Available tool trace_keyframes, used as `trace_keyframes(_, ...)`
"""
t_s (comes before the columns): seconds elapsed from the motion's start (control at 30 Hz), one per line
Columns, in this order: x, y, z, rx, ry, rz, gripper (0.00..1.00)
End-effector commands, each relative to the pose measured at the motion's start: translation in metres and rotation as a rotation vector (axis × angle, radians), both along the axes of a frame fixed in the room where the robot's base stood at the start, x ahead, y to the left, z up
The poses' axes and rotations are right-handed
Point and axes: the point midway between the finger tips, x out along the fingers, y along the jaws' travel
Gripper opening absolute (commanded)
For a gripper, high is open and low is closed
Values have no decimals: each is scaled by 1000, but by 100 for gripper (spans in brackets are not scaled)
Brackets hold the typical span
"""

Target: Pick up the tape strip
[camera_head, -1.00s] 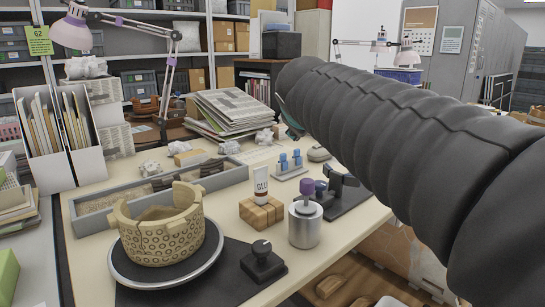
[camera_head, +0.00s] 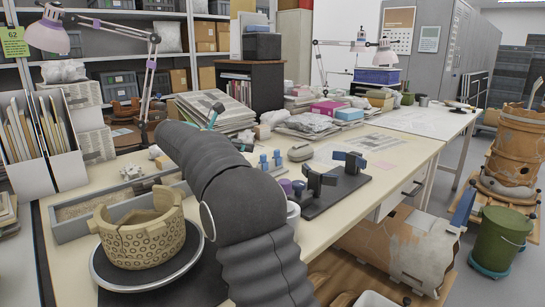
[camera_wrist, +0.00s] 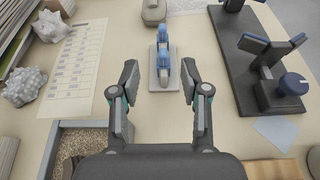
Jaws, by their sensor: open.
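My gripper (camera_wrist: 160,80) is open and empty in the wrist view, its two fingers apart on either side of a small pale stand (camera_wrist: 157,78). Two blue upright pieces (camera_wrist: 162,65) sit on this stand, between and slightly beyond the fingertips. I cannot tell whether these are tape strips, nor whether the fingers are level with them. The blue pieces also show in the head view (camera_head: 270,160), right of my arm. No piece is plainly a tape strip. A flat pale blue sheet (camera_wrist: 274,130) lies to the right. In the head view my arm hides most of my gripper.
A dark stand with blue-padded clamps (camera_head: 335,180) is right of the blue pieces. A patterned pot (camera_head: 140,235) rests on a round turntable at the left. White crumpled lumps (camera_wrist: 27,85) and a printed sheet (camera_wrist: 75,70) lie left of my gripper.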

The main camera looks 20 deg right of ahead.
Motion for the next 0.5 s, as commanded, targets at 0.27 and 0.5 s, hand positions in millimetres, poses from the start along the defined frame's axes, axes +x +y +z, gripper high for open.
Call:
trace_keyframes(0.27,14,-40,-16,-6,8,-3,46)
trace_keyframes(0.5,25,-69,-27,-5,7,-1,46)
